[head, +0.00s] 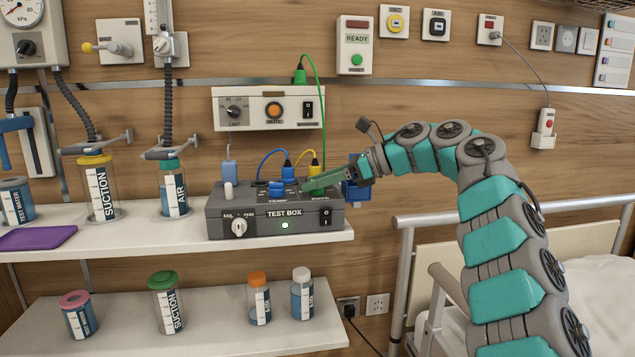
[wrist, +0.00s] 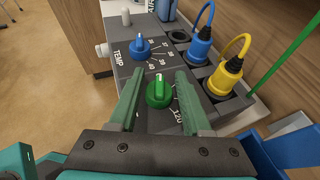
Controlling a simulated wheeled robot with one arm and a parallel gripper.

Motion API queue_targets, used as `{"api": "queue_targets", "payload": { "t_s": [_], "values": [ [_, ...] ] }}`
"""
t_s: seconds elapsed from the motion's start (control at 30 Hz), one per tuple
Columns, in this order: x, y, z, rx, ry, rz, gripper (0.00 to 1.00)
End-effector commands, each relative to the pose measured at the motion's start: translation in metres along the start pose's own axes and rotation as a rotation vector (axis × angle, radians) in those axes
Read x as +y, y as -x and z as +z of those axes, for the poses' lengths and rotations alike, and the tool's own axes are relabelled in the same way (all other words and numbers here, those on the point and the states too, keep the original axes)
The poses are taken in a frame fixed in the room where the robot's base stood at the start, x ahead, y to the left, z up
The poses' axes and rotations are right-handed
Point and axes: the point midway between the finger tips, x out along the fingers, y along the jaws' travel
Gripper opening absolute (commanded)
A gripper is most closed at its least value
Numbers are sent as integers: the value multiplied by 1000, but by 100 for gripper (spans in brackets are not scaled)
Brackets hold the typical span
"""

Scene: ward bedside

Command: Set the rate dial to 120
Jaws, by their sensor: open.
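The green rate dial (wrist: 159,95) is on top of the grey test box (head: 259,216). In the wrist view its pale pointer mark faces the top of the picture, away from the printed 120 (wrist: 178,115) at its lower right. My gripper (wrist: 159,80) is open, with one green finger on either side of the dial. Whether the fingers touch it cannot be told. In the head view my gripper (head: 310,185) reaches over the box's right part and hides much of the dial.
The blue TEMP dial (wrist: 141,46) is just beyond the green one. Blue (wrist: 201,42) and yellow (wrist: 229,72) plugs with cables stand close on the right. A green cable (head: 318,100) hangs from the wall unit. A blue container (wrist: 285,150) is beside the box.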

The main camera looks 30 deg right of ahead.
Motion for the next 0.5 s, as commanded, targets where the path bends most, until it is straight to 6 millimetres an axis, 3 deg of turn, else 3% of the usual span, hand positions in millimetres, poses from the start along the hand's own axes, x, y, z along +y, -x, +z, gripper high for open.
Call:
{"api": "queue_targets", "payload": {
  "t_s": [0.07,0.43,0.5],
  "values": [
    [0,0,0,0,0,0,43],
    [0,0,0,0,0,0,1],
    [0,0,0,0,0,0,0]
  ]
}}
